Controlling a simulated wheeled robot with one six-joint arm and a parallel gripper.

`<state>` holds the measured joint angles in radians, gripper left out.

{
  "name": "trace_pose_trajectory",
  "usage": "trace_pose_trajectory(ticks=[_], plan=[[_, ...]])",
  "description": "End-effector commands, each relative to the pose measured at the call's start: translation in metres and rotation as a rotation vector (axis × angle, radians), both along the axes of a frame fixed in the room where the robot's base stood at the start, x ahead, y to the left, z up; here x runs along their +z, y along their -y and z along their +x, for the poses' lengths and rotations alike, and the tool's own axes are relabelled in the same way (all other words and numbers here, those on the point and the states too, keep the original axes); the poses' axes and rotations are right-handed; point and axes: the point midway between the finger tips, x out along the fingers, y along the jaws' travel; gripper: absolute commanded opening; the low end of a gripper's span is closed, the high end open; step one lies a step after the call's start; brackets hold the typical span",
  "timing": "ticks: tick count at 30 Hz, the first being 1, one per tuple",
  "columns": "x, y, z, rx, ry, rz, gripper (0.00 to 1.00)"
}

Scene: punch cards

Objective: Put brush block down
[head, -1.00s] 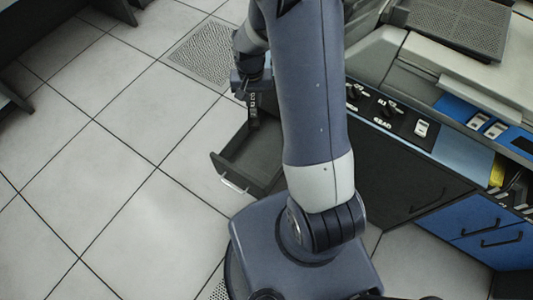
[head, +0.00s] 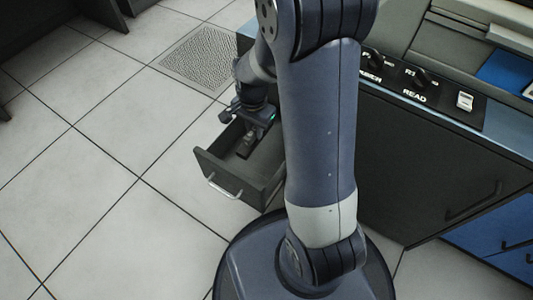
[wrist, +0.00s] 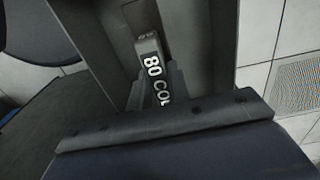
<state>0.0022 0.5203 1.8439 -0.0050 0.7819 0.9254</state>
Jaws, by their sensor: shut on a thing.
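My gripper (head: 250,132) reaches down into the open drawer (head: 232,177) of the dark cabinet. It is shut on the brush block (wrist: 150,58), a dark grey bar with a pale end and white "80 COL" lettering. In the wrist view the gripper's fingers (wrist: 160,82) pinch the block's sides and cover part of the lettering. The block also shows small in the head view (head: 245,148), low inside the drawer. Whether it touches the drawer floor I cannot tell. The drawer is otherwise empty where it shows.
The dark cabinet (head: 425,150) with knobs and a white switch (head: 465,101) stands to the right of my arm. Blue fronts with handles (head: 505,240) are at the lower right. Tiled floor (head: 120,200) lies open on the left, with a perforated tile (head: 203,58) behind the drawer.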

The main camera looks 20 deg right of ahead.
Motion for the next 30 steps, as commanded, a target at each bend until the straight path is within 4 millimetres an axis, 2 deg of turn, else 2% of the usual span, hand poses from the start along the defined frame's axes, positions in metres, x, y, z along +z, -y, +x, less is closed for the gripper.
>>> trace_pose_trajectory(ticks=[4, 10, 17, 24, 30], plan=[[-0.016, 0.0, -0.001, -0.019, -0.001, 0.0, 0.0], [-0.054, 0.0, -0.001, -0.02, -0.002, -0.001, 0.0], [-0.073, 0.0, -0.001, -0.019, -0.001, -0.001, 0.0], [-0.105, 0.0, -0.001, -0.019, -0.002, 0.0, 0.0], [-0.105, 0.0, -0.001, -0.018, 0.0, 0.0, 0.0]])
